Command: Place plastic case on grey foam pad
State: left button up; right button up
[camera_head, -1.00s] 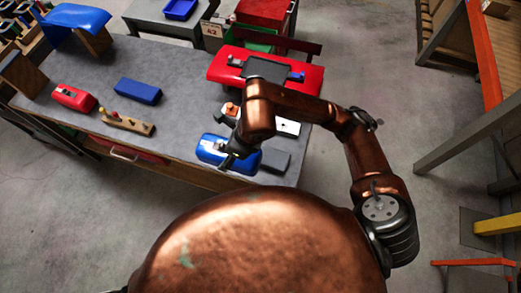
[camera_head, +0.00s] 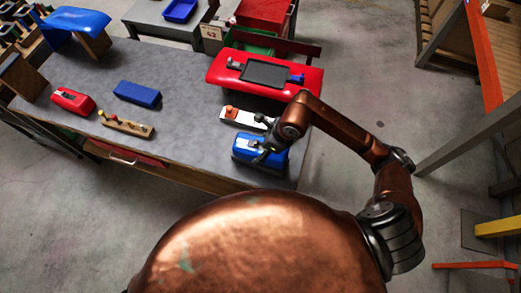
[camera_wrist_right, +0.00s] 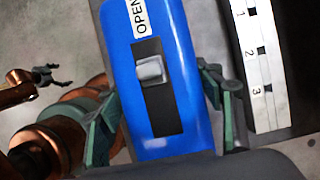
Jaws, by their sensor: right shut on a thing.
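The blue plastic case (camera_head: 247,153) has a grey latch and an "OPEN" label. It is near the table's front right corner in the head view and fills the middle of the right wrist view (camera_wrist_right: 187,80). My right gripper (camera_head: 266,150) is shut on it, with a finger against each side in the wrist view (camera_wrist_right: 165,110). The grey foam pad is hidden now, in the area under the case. I cannot tell whether the case touches it. My left gripper (camera_wrist_right: 55,76) shows small at the left of the wrist view, apart from the case, with its jaws open.
A white numbered strip (camera_wrist_right: 254,65) lies beside the case. Behind it is a red panel with a dark tray (camera_head: 265,73). A blue block (camera_head: 137,92), a red case (camera_head: 72,100) and a wooden peg block (camera_head: 126,125) lie farther left. The table's middle (camera_head: 185,125) is clear.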

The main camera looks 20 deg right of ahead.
jog(key=shift+f, duration=0.65)
jog(key=o, duration=1.4)
jog(key=v, duration=1.2)
